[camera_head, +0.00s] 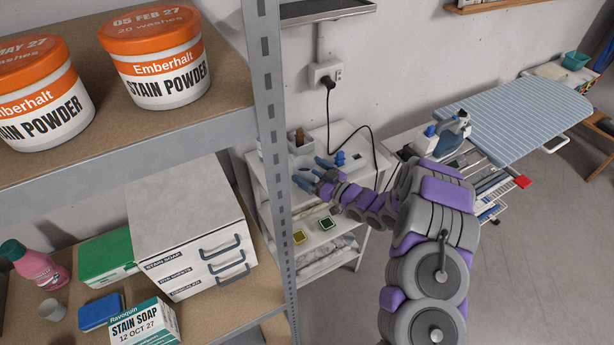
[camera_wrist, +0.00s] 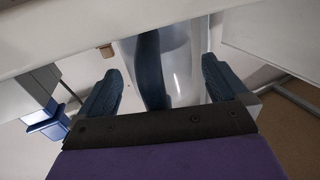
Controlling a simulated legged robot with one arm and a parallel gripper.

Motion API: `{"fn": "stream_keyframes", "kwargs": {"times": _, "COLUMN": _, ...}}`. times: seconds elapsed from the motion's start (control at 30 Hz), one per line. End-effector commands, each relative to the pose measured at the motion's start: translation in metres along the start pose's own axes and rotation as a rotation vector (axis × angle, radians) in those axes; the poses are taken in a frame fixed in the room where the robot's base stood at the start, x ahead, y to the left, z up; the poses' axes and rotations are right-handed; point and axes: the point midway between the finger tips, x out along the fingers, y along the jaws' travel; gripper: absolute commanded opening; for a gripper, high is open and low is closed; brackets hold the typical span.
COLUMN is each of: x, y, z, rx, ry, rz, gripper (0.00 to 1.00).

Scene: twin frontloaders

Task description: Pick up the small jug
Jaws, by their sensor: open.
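My gripper (camera_head: 309,173) is open at the small shelf unit by the wall, its blue fingers over the upper shelf. In the wrist view its two fingers (camera_wrist: 160,78) stand apart. Between and beyond them is a pale, glossy, rounded body with a dark blue upright strip like a handle, which looks like the small jug (camera_wrist: 183,62). The strip lies between the fingers with gaps on both sides. The jug's top and base are cut off or hidden, and I cannot make it out in the head view.
A grey container (camera_head: 301,152) stands close behind my gripper, and a small blue item (camera_head: 340,158) lies to its right. A black cable (camera_head: 362,128) hangs from the wall socket. A tall metal rack (camera_head: 268,100) stands to the left. A pale edge (camera_wrist: 70,38) crosses the top of the wrist view.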

Motion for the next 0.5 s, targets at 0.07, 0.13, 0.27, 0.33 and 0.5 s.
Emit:
{"fn": "stream_keyframes", "kwargs": {"times": 0.07, "x": 0.0007, "y": -0.0003, "z": 0.0, "rx": 0.0, "ry": 0.0, "rz": 0.0, "gripper": 1.0}}
{"fn": "stream_keyframes", "kwargs": {"times": 0.13, "x": 0.0016, "y": -0.0011, "z": 0.0002, "rx": 0.0, "ry": -0.001, "rz": 0.0, "gripper": 1.0}}
{"fn": "stream_keyframes", "kwargs": {"times": 0.27, "x": 0.0025, "y": -0.0019, "z": 0.0004, "rx": -0.001, "ry": -0.002, "rz": -0.001, "gripper": 0.93}}
{"fn": "stream_keyframes", "kwargs": {"times": 0.33, "x": 0.0028, "y": -0.0022, "z": 0.0005, "rx": -0.001, "ry": -0.003, "rz": -0.001, "gripper": 0.87}}
{"fn": "stream_keyframes", "kwargs": {"times": 0.5, "x": 0.0024, "y": -0.002, "z": 0.0004, "rx": -0.001, "ry": -0.002, "rz": -0.001, "gripper": 0.7}}
